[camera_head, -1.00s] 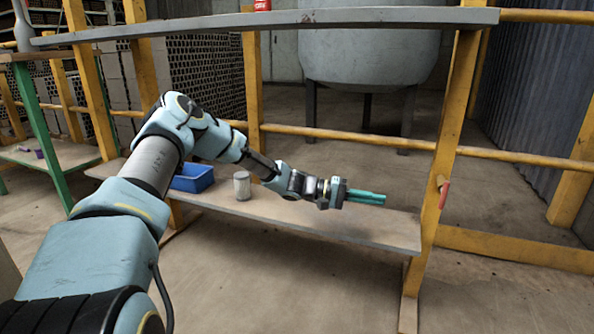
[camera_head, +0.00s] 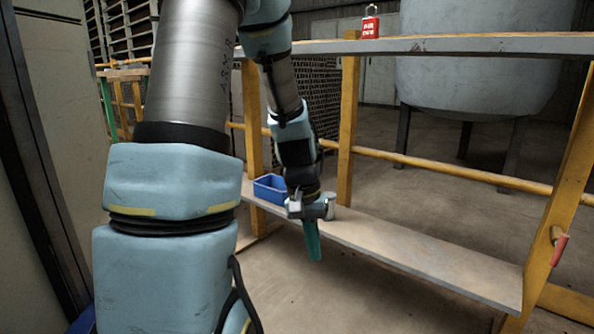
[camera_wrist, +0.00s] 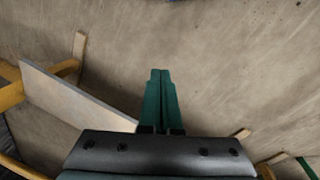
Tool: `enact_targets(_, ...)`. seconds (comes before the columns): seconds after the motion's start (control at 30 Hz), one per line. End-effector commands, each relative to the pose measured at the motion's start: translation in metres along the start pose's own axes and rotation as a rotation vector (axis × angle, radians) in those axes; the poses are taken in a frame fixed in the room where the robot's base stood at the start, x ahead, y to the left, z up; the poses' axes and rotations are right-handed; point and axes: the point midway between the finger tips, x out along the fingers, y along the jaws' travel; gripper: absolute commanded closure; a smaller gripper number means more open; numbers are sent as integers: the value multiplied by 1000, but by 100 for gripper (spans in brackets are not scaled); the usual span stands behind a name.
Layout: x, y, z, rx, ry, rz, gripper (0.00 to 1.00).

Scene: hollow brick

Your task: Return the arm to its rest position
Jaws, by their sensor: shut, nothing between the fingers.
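My gripper (camera_head: 313,245) hangs with its green fingers pointing down, in front of the lower shelf board in the head view. In the wrist view the two green fingers (camera_wrist: 161,78) lie side by side, shut with nothing between them. Bare floor shows beyond their tips. My arm is raised and bent, its upper part filling the left of the head view.
A blue bin (camera_head: 268,190) and a grey can (camera_head: 328,203), partly hidden by my gripper, stand on the lower shelf (camera_head: 420,255). A red padlock (camera_head: 370,24) stands on the upper shelf (camera_head: 450,45). Yellow posts (camera_head: 348,130) frame the shelves. A large tank (camera_head: 480,70) stands behind.

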Motion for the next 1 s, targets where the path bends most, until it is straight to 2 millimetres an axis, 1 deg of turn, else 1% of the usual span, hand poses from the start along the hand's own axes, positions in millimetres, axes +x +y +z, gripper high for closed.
enact_targets(0.03, -12, -14, 11, -24, 29, -38, 100)
enact_targets(0.1, -24, -32, 24, -59, 61, -82, 100)
enact_targets(0.2, -38, -52, 42, -101, 101, -130, 100)
enact_targets(0.4, -60, -81, 76, -181, 178, -195, 100)
enact_targets(0.43, -73, -77, 74, -176, 172, -192, 100)
enact_targets(0.67, -117, -68, 73, -173, 169, -190, 100)
enact_targets(0.77, -141, -63, 73, -173, 169, -190, 100)
enact_targets(1.0, -214, -50, 74, -172, 168, -190, 100)
